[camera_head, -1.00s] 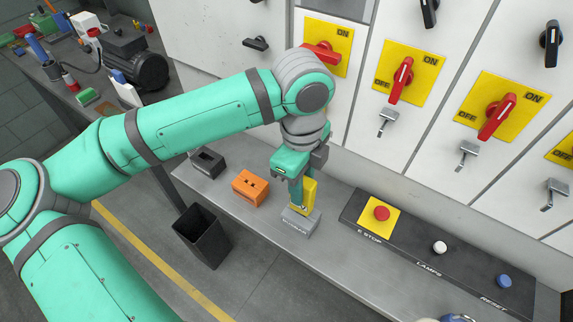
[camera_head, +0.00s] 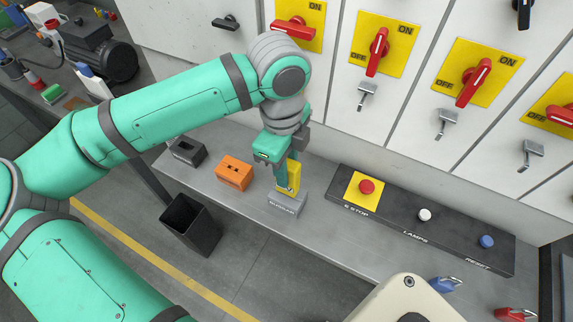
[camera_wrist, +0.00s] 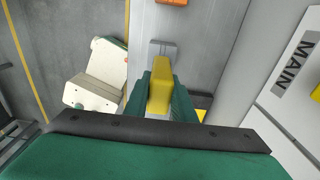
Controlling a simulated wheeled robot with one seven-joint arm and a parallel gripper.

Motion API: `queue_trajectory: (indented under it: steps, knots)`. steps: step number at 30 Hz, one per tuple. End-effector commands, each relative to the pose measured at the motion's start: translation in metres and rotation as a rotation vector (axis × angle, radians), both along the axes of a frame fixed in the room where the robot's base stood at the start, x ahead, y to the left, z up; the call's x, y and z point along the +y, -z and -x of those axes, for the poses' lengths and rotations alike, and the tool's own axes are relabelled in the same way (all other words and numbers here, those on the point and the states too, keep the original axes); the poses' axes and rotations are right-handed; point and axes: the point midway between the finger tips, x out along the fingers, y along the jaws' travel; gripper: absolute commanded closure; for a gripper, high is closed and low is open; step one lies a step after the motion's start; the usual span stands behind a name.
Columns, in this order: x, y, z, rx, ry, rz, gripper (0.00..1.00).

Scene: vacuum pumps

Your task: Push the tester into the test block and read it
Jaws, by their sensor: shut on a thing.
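The yellow tester (camera_head: 294,175) is upright in my gripper (camera_head: 283,182), whose jaws are shut on it. Its lower end is at the top of a light grey block (camera_head: 287,207) on the bench, which has a label on its front that is too small to read. I cannot tell how deep the tester sits in it. In the wrist view the tester (camera_wrist: 160,88) stands between the two green fingers of my gripper (camera_wrist: 160,95), with the grey block (camera_wrist: 163,46) partly hidden behind it. Any reading is not visible.
An orange block (camera_head: 234,172) and a dark grey block (camera_head: 187,151) stand left on the bench (camera_head: 330,232). A panel with a red E STOP button (camera_head: 366,187), a white and a blue button lies right. Cabinets with red switches (camera_head: 377,52) rise behind. A black bin (camera_head: 190,225) stands in front.

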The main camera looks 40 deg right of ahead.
Motion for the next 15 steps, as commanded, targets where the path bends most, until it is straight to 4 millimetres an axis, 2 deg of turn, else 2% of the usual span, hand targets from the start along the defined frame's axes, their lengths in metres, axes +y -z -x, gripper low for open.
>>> queue_trajectory:
  steps: [15]
  knots:
    - [0.0, 0.017, 0.0, 0.0, 0.001, 0.0, 1.0]
